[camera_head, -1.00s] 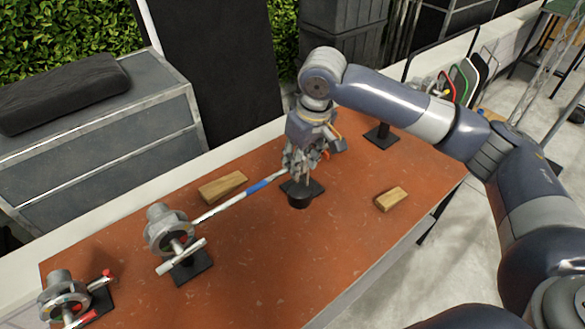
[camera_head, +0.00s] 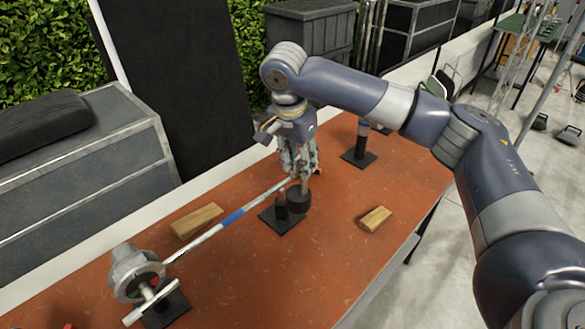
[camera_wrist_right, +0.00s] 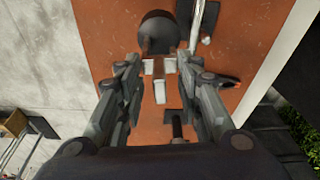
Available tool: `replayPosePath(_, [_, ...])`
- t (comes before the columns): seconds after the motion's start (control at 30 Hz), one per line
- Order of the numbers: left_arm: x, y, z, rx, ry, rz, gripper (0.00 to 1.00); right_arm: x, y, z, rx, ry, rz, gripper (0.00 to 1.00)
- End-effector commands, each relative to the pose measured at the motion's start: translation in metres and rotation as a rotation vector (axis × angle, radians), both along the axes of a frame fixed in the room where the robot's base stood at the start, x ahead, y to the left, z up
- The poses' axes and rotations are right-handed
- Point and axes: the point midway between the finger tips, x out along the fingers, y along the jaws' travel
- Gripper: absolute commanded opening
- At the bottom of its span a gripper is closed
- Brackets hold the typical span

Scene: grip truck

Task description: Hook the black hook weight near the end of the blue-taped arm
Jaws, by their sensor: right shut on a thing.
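The black hook weight (camera_head: 298,201) hangs under my right gripper (camera_head: 303,178), beside the top of a black stand (camera_head: 278,220). My right gripper is shut on its upper part; the hook is hard to make out behind the fingers. In the right wrist view the dark round weight (camera_wrist_right: 158,32) is just beyond the fingertips (camera_wrist_right: 160,65). The arm with blue tape (camera_head: 232,218) runs from a grey round device (camera_head: 135,272) up to near the fingers. Its far end is partly hidden there, and I cannot tell whether the hook touches it. My left gripper is not in view.
One wooden block (camera_head: 197,221) lies behind the taped arm and another (camera_head: 375,218) lies to the right on the brown table (camera_head: 320,268). A second black stand (camera_head: 358,157) is at the back right. The table's front middle is clear.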

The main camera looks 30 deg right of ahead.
Motion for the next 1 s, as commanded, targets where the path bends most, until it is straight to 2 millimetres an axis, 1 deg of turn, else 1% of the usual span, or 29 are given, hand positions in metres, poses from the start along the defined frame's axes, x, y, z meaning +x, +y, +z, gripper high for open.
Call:
replayPosePath(0.1, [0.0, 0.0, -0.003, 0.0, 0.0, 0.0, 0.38, 0.001, -0.004, 0.001, 0.001, -0.001, -0.077, 0.0])
replayPosePath(0.27, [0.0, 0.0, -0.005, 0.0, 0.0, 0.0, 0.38, 0.001, -0.006, 0.001, 0.002, -0.002, -0.123, 0.0])
replayPosePath(0.43, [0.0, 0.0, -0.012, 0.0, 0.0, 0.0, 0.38, 0.001, -0.006, -0.006, 0.002, -0.002, -0.127, 0.0])
replayPosePath(0.8, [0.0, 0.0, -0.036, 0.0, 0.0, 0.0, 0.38, 0.002, -0.007, -0.028, 0.001, -0.002, -0.126, 0.0])
replayPosePath(1.0, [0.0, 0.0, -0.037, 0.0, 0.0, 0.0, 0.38, 0.001, -0.006, -0.028, 0.001, -0.003, -0.125, 0.0])
